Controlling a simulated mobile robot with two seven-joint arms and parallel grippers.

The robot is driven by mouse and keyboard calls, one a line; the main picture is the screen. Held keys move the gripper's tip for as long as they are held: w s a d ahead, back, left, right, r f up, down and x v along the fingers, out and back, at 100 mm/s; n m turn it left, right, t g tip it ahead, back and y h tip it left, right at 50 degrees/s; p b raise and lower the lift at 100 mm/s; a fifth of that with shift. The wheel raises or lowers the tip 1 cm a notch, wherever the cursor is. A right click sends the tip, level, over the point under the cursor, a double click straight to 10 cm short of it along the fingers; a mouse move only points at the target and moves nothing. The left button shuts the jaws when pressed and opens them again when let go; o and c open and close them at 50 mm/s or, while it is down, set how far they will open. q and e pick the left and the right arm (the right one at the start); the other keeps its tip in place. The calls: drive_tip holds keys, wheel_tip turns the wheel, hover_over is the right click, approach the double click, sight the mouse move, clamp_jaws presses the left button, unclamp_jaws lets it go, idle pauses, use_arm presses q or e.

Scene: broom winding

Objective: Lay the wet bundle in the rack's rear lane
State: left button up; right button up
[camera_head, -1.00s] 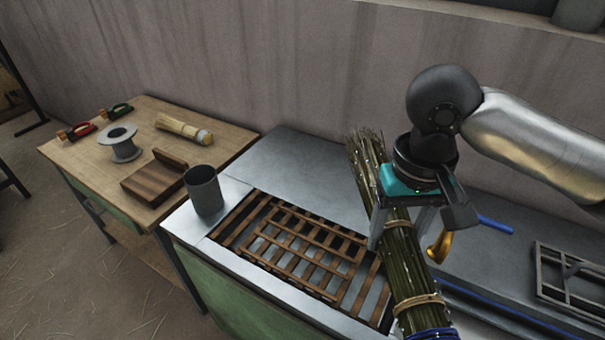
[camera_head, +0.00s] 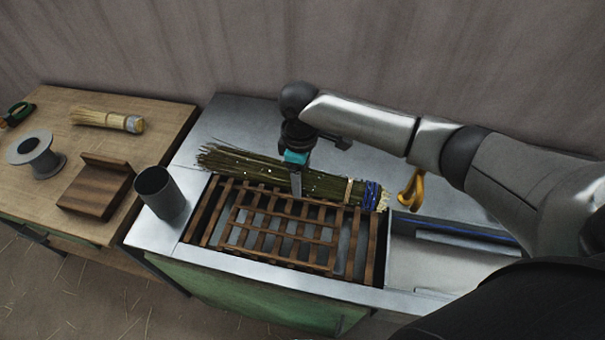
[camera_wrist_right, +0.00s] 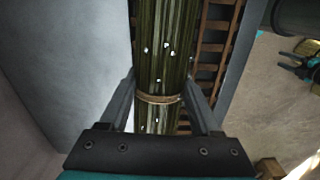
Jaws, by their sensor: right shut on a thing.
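The wet bundle (camera_head: 330,186) is a long sheaf of dark green stalks with white droplets, tan ties and a blue band near its right end. It lies sideways along the back edge of the wooden rack (camera_head: 275,262). My right gripper (camera_head: 296,185) is shut on the bundle from above, and its fingers flank the stalks in the right wrist view (camera_wrist_right: 160,100). Rack slats show beside the bundle there. I cannot tell whether the bundle rests on the rack or hangs just above it.
A grey cup (camera_head: 160,194) stands at the rack's left corner. A yellow-brass faucet (camera_head: 411,190) rises just right of the bundle's banded end. A wooden table (camera_head: 95,155) at left holds a spool (camera_head: 36,155), a wooden block (camera_head: 97,187) and a pale brush (camera_head: 107,120).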

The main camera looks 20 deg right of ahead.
drive_tip(key=shift+d+f+n, duration=0.15)
drive_tip(key=shift+f+n, duration=0.25)
drive_tip(key=shift+f, duration=0.3)
drive_tip(key=b, duration=0.9)
hover_over(302, 210)
wheel_tip(302, 210, down, 7)
drive_tip(key=shift+f, duration=0.1)
drive_tip(key=shift+f+b, duration=0.45)
drive_tip(key=shift+f, duration=0.6)
drive_tip(key=o, duration=1.5)
wheel_tip(302, 210, up, 15)
drive_tip(key=p, duration=0.3)
drive_tip(key=shift+r, duration=0.15)
